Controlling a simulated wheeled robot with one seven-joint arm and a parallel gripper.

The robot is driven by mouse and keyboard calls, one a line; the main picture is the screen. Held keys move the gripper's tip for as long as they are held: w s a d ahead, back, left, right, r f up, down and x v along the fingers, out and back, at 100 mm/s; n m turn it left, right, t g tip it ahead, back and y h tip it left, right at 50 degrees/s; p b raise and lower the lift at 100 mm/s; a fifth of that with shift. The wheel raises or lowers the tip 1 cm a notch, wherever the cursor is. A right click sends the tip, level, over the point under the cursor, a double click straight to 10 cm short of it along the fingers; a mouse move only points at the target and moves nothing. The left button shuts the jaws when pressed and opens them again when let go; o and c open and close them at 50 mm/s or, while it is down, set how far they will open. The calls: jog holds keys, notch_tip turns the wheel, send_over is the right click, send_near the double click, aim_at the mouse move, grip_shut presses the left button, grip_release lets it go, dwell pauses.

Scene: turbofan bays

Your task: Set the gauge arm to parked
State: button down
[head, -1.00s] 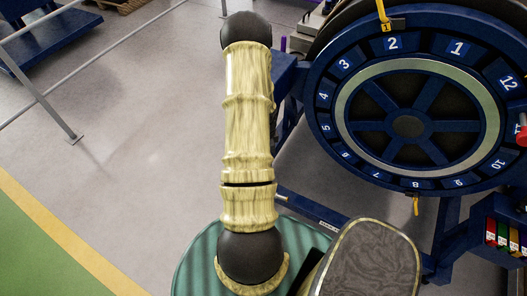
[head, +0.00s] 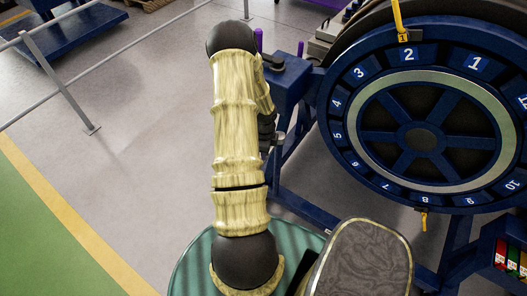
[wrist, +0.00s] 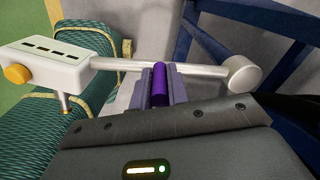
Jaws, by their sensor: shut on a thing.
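In the wrist view the gauge arm (wrist: 205,71) is a silver bar. It runs from a white box with a yellow knob (wrist: 50,64) on the left to a round silver hub (wrist: 242,74) on the right. A purple grip (wrist: 159,88) stands at the bar's middle, and my gripper (wrist: 160,82) is shut on it, one finger on each side. In the head view my gripper is mostly hidden behind my own arm. A small silver piece (head: 279,138) shows beside the arm there; I cannot tell which part it is.
A blue numbered ring (head: 345,75) on a blue frame stands at the right, close to my arm. A blue block (head: 290,75) adjoins it. A grey rail (head: 65,85) stands at the left, with open floor (head: 150,130) between. Colored bins (head: 510,258) are at lower right.

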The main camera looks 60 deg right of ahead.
jog(key=shift+w+d+r, duration=0.1)
jog(key=shift+w, duration=0.05)
jog(key=c, duration=1.4)
grip_release()
jog(key=shift+o, duration=0.2)
notch_tip(320, 180, up, 17)
jog(key=shift+r, duration=0.15)
